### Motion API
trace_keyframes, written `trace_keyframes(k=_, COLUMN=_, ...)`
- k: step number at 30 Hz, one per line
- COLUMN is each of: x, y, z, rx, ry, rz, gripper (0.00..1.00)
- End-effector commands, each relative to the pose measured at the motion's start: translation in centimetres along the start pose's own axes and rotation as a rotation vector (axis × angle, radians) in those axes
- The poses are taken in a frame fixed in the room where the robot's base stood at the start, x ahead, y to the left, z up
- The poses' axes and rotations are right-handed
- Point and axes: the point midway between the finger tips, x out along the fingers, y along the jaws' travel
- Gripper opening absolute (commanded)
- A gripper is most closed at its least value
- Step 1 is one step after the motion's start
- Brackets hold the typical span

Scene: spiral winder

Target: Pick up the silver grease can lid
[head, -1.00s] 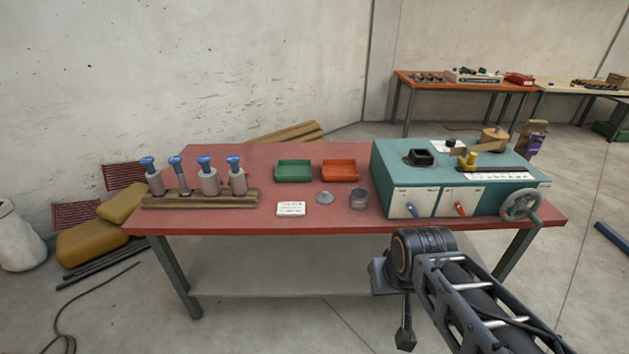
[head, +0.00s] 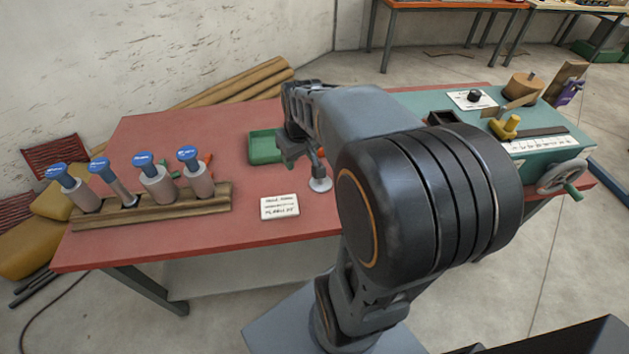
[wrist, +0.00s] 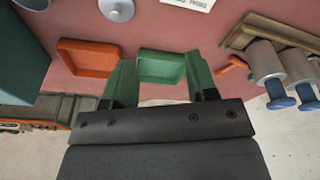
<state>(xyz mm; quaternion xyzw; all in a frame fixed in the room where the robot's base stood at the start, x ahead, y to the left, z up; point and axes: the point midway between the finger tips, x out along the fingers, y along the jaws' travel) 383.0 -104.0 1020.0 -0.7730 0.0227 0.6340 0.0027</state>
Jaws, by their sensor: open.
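The silver grease can lid (head: 320,185) lies flat on the red table, a small round grey disc with a raised knob. It also shows at the top edge of the wrist view (wrist: 117,10). My gripper (head: 300,156) is over the table, just above and left of the lid in the head view. In the wrist view its two green fingers (wrist: 158,64) are apart with nothing between them, and the lid is outside them. A dark grey can (wrist: 34,3) is cut off at the top left of the wrist view; my arm hides it in the head view.
A green tray (head: 265,148) and an orange tray (wrist: 84,58) stand behind the lid. A white card (head: 280,207) lies to its left. A wooden rack (head: 155,210) of blue-topped spools is further left. The teal winder (head: 540,151) stands at right.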

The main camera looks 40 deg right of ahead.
Motion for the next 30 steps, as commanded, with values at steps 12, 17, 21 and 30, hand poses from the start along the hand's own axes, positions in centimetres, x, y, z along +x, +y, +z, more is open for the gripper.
trace_keyframes(k=12, x=7.3, y=9.3, z=-1.7, rx=0.02, ry=-0.082, rz=-0.024, gripper=0.52)
trace_keyframes(k=17, x=10.2, y=9.4, z=-1.5, rx=0.02, ry=-0.082, rz=-0.024, gripper=0.52)
trace_keyframes(k=21, x=12.4, y=9.4, z=-1.3, rx=0.021, ry=-0.082, rz=-0.023, gripper=0.52)
trace_keyframes(k=30, x=14.4, y=9.4, z=-1.2, rx=0.022, ry=-0.079, rz=-0.021, gripper=0.52)
